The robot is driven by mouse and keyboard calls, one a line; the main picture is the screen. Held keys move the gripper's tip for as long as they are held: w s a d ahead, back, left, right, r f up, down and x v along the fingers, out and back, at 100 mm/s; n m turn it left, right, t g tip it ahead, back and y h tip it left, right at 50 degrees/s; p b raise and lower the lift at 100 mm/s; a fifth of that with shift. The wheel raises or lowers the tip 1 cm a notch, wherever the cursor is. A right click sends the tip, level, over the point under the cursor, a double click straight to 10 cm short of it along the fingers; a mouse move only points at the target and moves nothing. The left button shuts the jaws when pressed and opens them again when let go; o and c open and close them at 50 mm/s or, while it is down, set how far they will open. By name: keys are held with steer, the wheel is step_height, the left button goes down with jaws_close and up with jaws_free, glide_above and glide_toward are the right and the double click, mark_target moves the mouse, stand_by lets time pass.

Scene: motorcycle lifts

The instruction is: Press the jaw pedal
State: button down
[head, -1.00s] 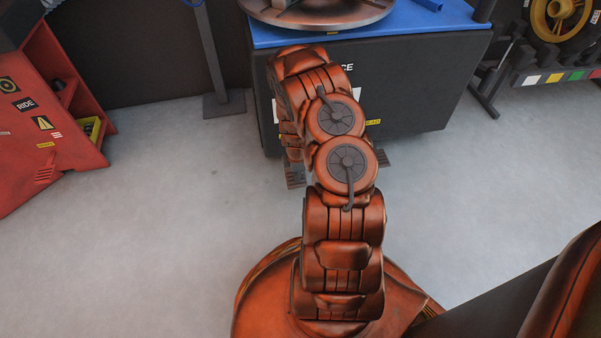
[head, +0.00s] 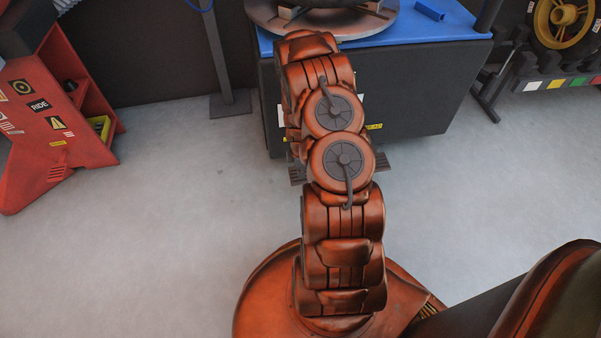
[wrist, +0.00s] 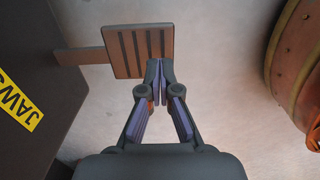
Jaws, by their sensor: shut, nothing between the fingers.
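The jaw pedal (wrist: 138,48) is a flat brown plate with dark grooves, on a short bar that runs left to the dark machine (wrist: 40,75). A yellow label reading "JAWS" (wrist: 18,108) is on the machine beside it. My gripper (wrist: 158,66) is shut and empty in the wrist view. Its fingertips overlap the pedal's lower right edge in the picture; I cannot tell whether they touch it. In the head view my arm covers the gripper and most of the pedal area. Part of a dark grooved pedal (head: 297,174) shows left of my arm, by the machine's base.
The machine has a blue top (head: 440,35) with a round metal turntable (head: 350,22). A red cabinet (head: 80,140) stands at the left, and a rack with a yellow wheel (head: 562,25) at the right.

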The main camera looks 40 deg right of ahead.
step_height(320, 180, up, 7)
steer(key=s+p, duration=0.1)
steer(key=shift+s+a, duration=0.15)
steer(key=shift+a, duration=0.25)
steer(key=shift+r+p, duration=0.1)
steer(key=shift+p, duration=0.2)
steer(key=s+a+r+m+p, duration=0.15)
steer(key=a+r+p, duration=0.45)
steer(key=r, duration=0.7)
steer(key=a+r+m+p, duration=0.2)
steer(key=a+r+p, duration=0.3)
steer(key=r, duration=0.9)
steer(key=s+a+r+m+p, duration=0.15)
steer(key=a+r+p, duration=0.45)
steer(key=r, duration=0.7)
steer(key=s+a+r+m+p, duration=0.2)
steer(key=s+r+p, duration=0.3)
steer(key=r, duration=0.5)
steer(key=s+a+r+m+g+p, duration=0.1)
steer(key=s+a+r+m+p, duration=0.1)
steer(key=s+a+r+p, duration=0.3)
steer(key=s+a+r+m+p, duration=0.2)
steer(key=s+a+r+p, duration=0.2)
steer(key=s+r, duration=0.6)
step_height(320, 180, up, 6)
steer(key=shift+s+f+g+p, duration=0.2)
steer(key=shift+s+g+p, duration=0.2)
steer(key=shift+p, duration=0.6)
steer(key=shift+d, duration=0.1)
